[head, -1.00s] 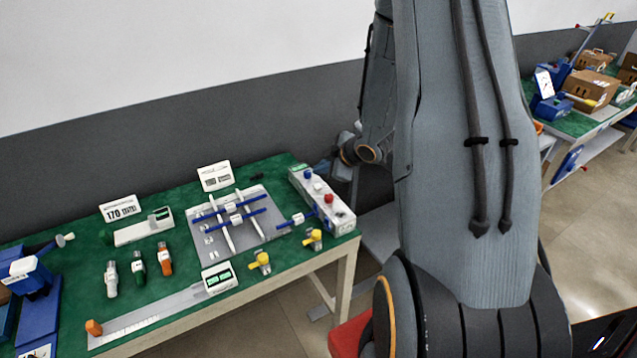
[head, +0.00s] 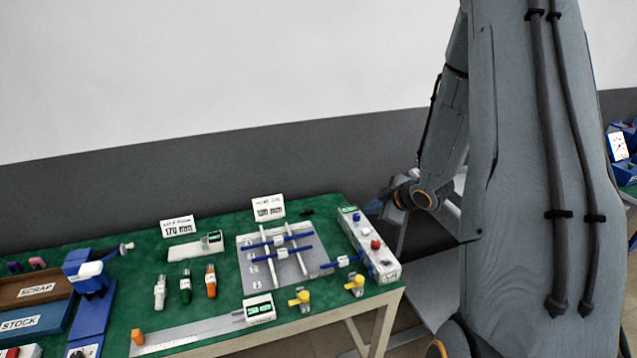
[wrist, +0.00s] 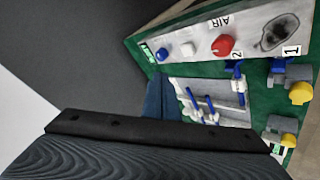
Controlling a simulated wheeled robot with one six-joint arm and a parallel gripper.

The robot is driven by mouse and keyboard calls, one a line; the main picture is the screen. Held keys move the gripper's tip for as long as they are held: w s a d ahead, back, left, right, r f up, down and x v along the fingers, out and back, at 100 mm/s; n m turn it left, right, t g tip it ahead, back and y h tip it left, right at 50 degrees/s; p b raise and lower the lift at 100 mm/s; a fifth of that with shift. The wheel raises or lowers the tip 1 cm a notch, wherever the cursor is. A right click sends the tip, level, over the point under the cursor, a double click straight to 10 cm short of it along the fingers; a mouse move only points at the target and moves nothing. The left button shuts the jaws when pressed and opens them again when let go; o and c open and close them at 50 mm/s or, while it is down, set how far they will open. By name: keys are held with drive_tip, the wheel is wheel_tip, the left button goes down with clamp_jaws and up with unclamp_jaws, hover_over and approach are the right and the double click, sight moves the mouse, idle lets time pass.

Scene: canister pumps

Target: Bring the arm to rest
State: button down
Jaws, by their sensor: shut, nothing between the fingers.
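My arm fills the right of the head view, with its upper links raised and the forearm hanging down on the left side. My gripper (head: 374,207) is at the wrist's end, just off the table's back right corner, small and partly hidden. In the wrist view my gripper (wrist: 160,98) shows as a blue-grey tip beyond a dark bar. It is shut with nothing in it and seems apart from the table (head: 225,343). The white air box (head: 368,245) with a blue and a red knob stands on the table's right end, close to the gripper.
The green table holds a grey plate with blue-handled rods (head: 315,263), yellow-knobbed valves (head: 300,299), a ruler (head: 195,333), several small canisters (head: 185,288), and SCRAP (head: 35,291) and STOCK (head: 25,322) trays. A grey wall (head: 200,170) runs behind. Another bench stands far right.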

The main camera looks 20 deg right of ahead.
drive_tip(key=s+a+r+m+g+h+b, duration=0.1)
drive_tip(key=s+a+r+m+g+b, duration=0.1)
drive_tip(key=s+a+m, duration=0.4)
drive_tip(key=s+a+r+m+g+h+b, duration=0.1)
drive_tip(key=s+a+m+g+b, duration=0.3)
drive_tip(key=s+a, duration=0.7)
drive_tip(key=s+r+m+g, duration=0.1)
drive_tip(key=s, duration=0.3)
drive_tip(key=shift+s+a+r+m+g+b, duration=0.2)
drive_tip(key=shift+a+r+m+g+b, duration=0.1)
drive_tip(key=shift+m, duration=0.1)
